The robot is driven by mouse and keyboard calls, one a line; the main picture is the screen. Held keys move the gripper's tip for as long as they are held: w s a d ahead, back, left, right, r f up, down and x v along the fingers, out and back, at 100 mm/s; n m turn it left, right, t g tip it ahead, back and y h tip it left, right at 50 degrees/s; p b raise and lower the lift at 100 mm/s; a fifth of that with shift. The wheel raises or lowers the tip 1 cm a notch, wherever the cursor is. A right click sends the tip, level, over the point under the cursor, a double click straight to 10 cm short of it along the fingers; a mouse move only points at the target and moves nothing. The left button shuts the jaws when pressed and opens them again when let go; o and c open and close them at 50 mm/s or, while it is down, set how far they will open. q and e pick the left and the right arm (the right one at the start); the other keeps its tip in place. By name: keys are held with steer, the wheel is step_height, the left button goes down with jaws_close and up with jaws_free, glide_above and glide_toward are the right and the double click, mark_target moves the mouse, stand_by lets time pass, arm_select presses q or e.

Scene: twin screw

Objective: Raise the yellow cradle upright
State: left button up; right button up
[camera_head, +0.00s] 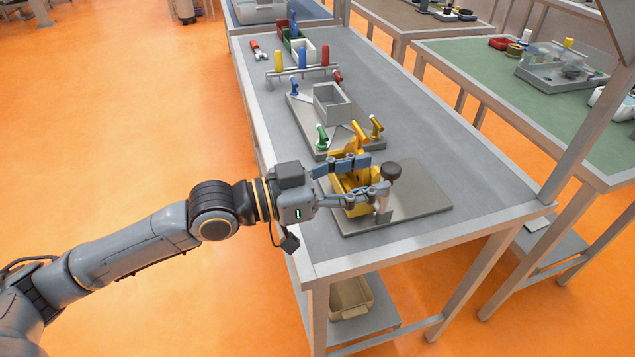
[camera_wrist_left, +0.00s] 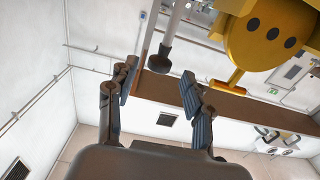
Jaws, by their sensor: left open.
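The yellow cradle (camera_head: 337,178) is on a grey base plate (camera_head: 425,190) at the near end of the bench. It is partly hidden behind my left gripper. The cradle also shows at the upper right in the left wrist view (camera_wrist_left: 268,35), with dark round holes in its face. My left gripper (camera_head: 373,175) is open and level, its fingers reaching across the cradle. A black knob (camera_head: 391,171) on a post stands by its fingertips. In the left wrist view the knob (camera_wrist_left: 160,63) appears beyond the gap between the fingers (camera_wrist_left: 157,82). The right gripper is out of view.
A grey open box (camera_head: 332,103) with green and yellow handled pieces stands behind the cradle. Further back is a rack (camera_head: 300,68) with yellow, blue and red handles. Free bench surface lies along the right side. A green-topped table (camera_head: 480,65) stands at the right.

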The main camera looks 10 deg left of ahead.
arm_select(q)
steer(key=v, duration=0.9)
steer(key=shift+a, duration=0.25)
steer(key=shift+s, duration=0.15)
stand_by(0.4)
